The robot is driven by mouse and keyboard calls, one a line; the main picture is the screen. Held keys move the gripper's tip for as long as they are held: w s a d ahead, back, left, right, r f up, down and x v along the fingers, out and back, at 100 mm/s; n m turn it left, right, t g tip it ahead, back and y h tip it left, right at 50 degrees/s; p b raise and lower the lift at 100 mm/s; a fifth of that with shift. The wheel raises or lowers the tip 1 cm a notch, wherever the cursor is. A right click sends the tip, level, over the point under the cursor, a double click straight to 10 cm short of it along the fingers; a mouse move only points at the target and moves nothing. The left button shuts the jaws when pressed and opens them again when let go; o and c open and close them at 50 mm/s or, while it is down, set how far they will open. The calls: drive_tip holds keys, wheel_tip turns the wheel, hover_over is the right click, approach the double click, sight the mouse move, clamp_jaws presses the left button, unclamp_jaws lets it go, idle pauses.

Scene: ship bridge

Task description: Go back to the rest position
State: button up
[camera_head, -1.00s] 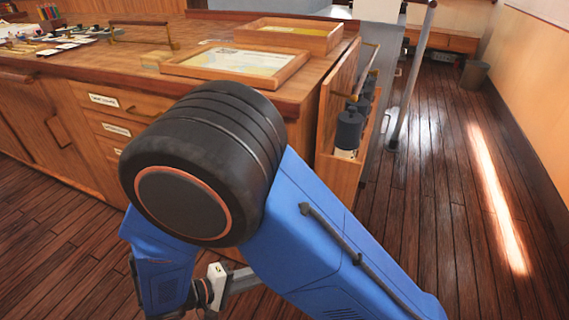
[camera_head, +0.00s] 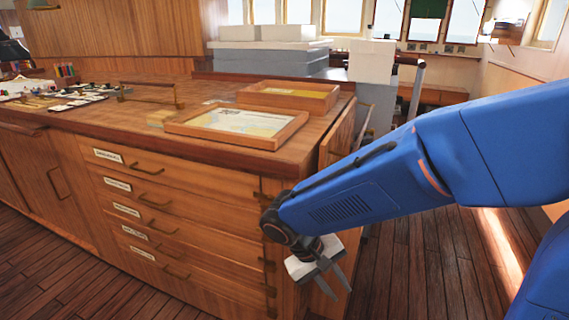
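My blue arm reaches in from the right edge of the head view. My gripper (camera_head: 335,284) hangs low at its end, in front of the right front corner of the wooden chart cabinet (camera_head: 180,240). Its two grey fingers are spread apart and I see nothing between them. The gripper is below the level of the cabinet top. From this view I cannot tell whether it touches the cabinet. The arm hides part of the cabinet's right side and the floor behind it.
On the cabinet top lie a framed tray with a chart (camera_head: 237,125), a second tray (camera_head: 288,96), a metal-and-wood rail (camera_head: 150,92) and small items at the left. The drawers are shut. Wooden floor (camera_head: 400,270) is open to the right of the cabinet.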

drive_tip(key=s+d+r+m+t+y, duration=0.1)
drive_tip(key=s+d+r+t+y, duration=0.1)
drive_tip(key=d, duration=0.6)
drive_tip(key=s+d+r+m+t+y, duration=0.2)
drive_tip(key=s+d+r+t+y, duration=0.1)
drive_tip(key=s+d+r, duration=0.4)
drive_tip(key=shift+d+r+y, duration=0.5)
drive_tip(key=shift+d+r, duration=0.1)
drive_tip(key=shift+r, duration=0.4)
